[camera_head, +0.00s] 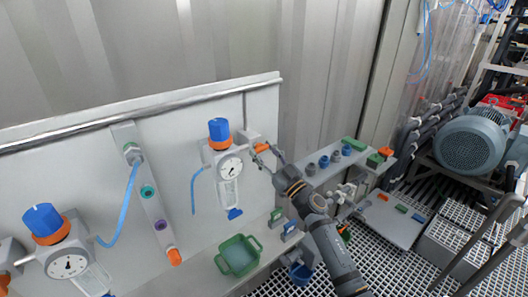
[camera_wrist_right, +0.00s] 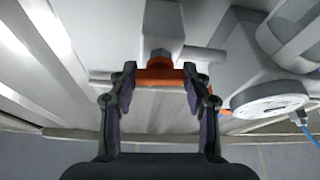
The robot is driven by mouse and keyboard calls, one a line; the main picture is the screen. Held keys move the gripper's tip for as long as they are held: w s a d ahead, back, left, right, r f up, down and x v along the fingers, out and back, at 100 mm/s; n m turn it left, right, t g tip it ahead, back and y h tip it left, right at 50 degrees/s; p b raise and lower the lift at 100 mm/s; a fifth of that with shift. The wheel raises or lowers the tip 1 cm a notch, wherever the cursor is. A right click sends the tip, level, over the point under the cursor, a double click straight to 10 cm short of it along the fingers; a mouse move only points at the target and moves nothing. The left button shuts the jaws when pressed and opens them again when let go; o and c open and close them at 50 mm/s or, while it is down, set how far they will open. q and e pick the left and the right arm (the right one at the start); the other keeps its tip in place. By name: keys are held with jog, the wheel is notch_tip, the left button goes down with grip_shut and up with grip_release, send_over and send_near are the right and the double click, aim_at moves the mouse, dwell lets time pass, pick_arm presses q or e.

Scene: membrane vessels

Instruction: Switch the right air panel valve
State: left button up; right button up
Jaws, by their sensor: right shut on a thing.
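The right air panel valve's orange handle (camera_head: 261,147) sticks out from the grey block right of the right gauge unit. It also shows in the right wrist view (camera_wrist_right: 158,75), below a grey fitting. My right gripper (camera_head: 267,157) is at this handle. In the right wrist view its two fingers (camera_wrist_right: 160,80) are on either side of the orange handle and shut on it. The right regulator has a blue knob (camera_head: 218,129), an orange ring and a round white gauge (camera_head: 231,167). My left gripper is not in view.
A second regulator with a blue knob (camera_head: 42,220) is on the panel at left. A green bin (camera_head: 238,255) sits on the ledge below. A motor (camera_head: 470,145) is at far right.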

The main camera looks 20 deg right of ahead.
jog(key=n+g+y+p, duration=0.1)
jog(key=n, duration=0.2)
jog(key=n+g+y+p, duration=0.1)
jog(key=n, duration=0.2)
jog(key=n+g+y+p, duration=0.1)
jog(key=n+p, duration=0.1)
jog(key=n, duration=0.2)
jog(key=shift+w+d+r+y, duration=0.1)
jog(key=shift+d+r+y, duration=0.1)
jog(key=shift+y, duration=0.1)
jog(key=n+g+p, duration=0.2)
jog(key=n, duration=0.3)
jog(key=shift+n+g+p, duration=0.7)
jog(key=shift+n+g, duration=0.1)
jog(key=shift+n, duration=0.9)
jog(key=o, duration=1.2)
jog(key=shift+c, duration=0.2)
jog(key=shift+d, duration=0.1)
